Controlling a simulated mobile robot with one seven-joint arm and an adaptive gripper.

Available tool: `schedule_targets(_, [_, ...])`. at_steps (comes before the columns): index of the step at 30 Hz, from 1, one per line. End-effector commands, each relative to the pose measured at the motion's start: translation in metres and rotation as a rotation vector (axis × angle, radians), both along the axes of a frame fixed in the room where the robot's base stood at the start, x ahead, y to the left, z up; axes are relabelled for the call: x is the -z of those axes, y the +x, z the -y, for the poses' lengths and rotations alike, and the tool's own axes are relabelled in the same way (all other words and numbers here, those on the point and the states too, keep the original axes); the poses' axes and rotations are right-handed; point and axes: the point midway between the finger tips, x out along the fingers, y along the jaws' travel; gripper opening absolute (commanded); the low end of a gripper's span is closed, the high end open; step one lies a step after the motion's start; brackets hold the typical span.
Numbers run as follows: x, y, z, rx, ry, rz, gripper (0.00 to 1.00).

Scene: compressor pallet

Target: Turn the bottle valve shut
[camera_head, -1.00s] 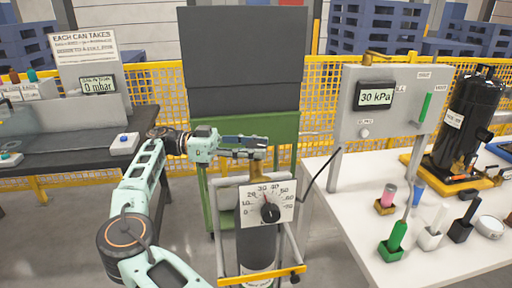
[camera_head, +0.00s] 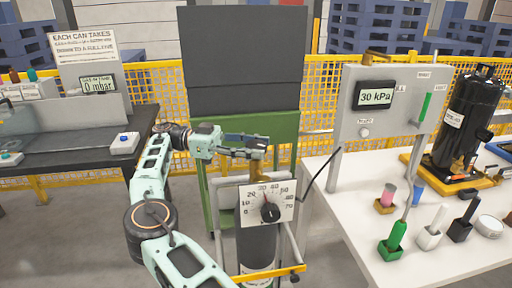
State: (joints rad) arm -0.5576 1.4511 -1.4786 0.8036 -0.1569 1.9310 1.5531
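A brass valve (camera_head: 257,165) rises above the dial. My gripper (camera_head: 264,149) reaches in from the left at the valve top. Its two fingers look spread apart, with tips right at the brass part. Whether they touch it is hard to tell, and the valve's handle is mostly hidden by the fingers.
A white table (camera_head: 350,220) on the right carries a gauge panel (camera_head: 392,105) reading 30 kPa, a black compressor (camera_head: 467,115) and several coloured holders. A dark bench (camera_head: 70,152) is at left. A green stand with a dark board (camera_head: 243,50) is close behind the bottle.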

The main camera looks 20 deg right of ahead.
Motion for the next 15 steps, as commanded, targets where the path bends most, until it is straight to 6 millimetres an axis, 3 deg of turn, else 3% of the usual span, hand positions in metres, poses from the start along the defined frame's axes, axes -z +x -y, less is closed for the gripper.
schedule_targets(3, [0.0, 0.0, 0.0, 0.0, 0.0, 0.0, 0.56])
schedule_targets(11, [-0.001, 0.0, 0.0, -0.001, 0.001, 0.001, 0.56])
schedule_targets(15, [-0.012, 0.0, 0.0, -0.002, 0.002, 0.003, 0.56])
